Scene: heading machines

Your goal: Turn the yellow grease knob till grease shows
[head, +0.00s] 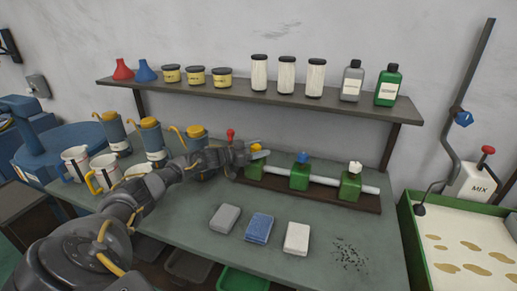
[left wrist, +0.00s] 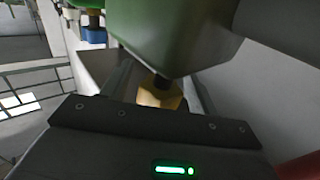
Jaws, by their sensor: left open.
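The yellow grease knob (left wrist: 160,95) hangs from a dark stem under a green block (left wrist: 175,35) in the left wrist view, which looks upside down. I cannot tell whether the fingers touch the knob. No grease is visible at the block. My right gripper is in neither view.
The other green blocks bear a blue knob (head: 302,157) and a white knob (head: 355,167). A red knob (head: 230,134) stands just behind my left gripper. Mugs and oil cans (head: 152,138) crowd the left. The shelf (head: 260,92) overhangs behind. Three pads (head: 259,228) lie in front.

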